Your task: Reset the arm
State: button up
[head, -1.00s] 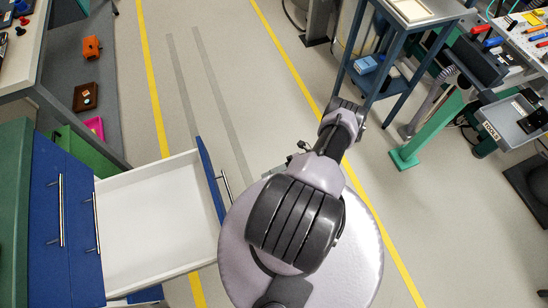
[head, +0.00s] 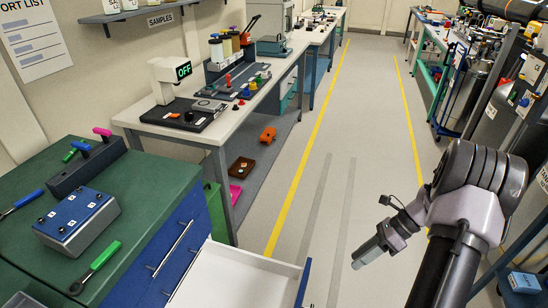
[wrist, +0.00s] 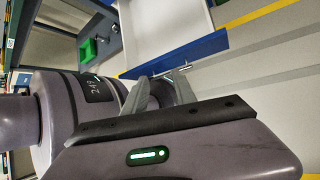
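My arm is bent, with its wrist and my gripper (head: 366,254) at the right of the head view, over the aisle floor. There the gripper is seen side-on, pointing down and left. In the wrist view my gripper (wrist: 163,84) shows two grey fingers apart with nothing between them. The pulled-out white drawer (head: 215,285) with its blue front (head: 304,285) is left of the gripper in the head view. In the wrist view the drawer front (wrist: 190,52) and its handle lie beyond the fingertips, apparently apart from them.
A green-topped cabinet (head: 150,190) holds a blue box (head: 77,215) and a green-handled tool (head: 97,262). Gas cylinders (head: 505,115) and racks stand at right. The aisle floor (head: 340,150) is clear.

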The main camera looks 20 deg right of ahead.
jog(key=w+a+r+n+h, duration=0.1)
jog(key=a+r+n+h, duration=0.4)
jog(key=a+r+n, duration=1)
jog(key=s+a+r+n+t+h, duration=0.1)
jog(key=s+a+r+n+t, duration=0.4)
jog(key=a, duration=0.8)
jog(key=s+r+n, duration=0.3)
jog(key=s+r, duration=0.2)
jog(key=shift+s+a+h, duration=0.15)
jog(key=shift+a+h, duration=0.1)
jog(key=shift+h, duration=0.05)
